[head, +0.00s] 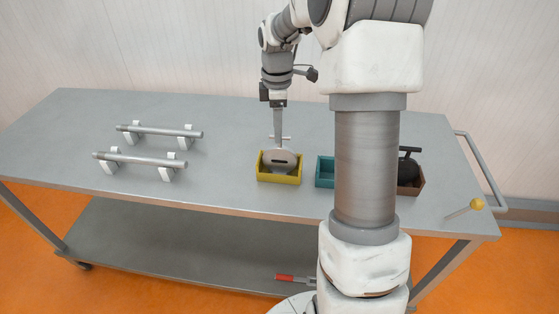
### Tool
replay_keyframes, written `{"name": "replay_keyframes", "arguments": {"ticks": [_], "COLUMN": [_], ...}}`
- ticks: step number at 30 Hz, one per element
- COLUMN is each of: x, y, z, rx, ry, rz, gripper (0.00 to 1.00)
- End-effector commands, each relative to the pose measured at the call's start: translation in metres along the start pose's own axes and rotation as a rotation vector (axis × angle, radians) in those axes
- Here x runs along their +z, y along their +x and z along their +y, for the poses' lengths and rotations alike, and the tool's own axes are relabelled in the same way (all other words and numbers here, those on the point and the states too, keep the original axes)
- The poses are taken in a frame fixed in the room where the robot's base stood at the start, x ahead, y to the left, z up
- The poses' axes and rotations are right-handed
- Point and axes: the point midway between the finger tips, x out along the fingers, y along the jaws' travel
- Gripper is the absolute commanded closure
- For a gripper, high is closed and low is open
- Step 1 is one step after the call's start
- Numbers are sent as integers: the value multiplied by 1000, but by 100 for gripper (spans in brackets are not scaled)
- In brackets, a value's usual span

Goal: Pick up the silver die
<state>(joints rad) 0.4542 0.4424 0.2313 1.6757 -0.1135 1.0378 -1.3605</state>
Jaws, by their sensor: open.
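A round silver die (281,159) with a dark slot sits in the yellow box (279,179), near the middle of the table. A short bar stands at its top. My gripper (279,135) points straight down directly over the die, with its tips at the height of that bar. The jaws are open. They show nearly edge-on, so I cannot tell whether they touch the bar or stand around it.
A teal box (325,172) is partly hidden behind my arm. A brown box (410,188) holds a dark tool. Two metal rods (160,131) (140,159) rest on white stands at left. A yellow-knobbed lever (476,204) is at right. The front-left tabletop is clear.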

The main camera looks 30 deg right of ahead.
Motion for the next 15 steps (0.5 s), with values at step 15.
{"name": "replay_keyframes", "arguments": {"ticks": [15], "x": [6], "y": [59], "z": [6], "rx": [-3], "ry": [1], "rz": [0], "gripper": [41]}}
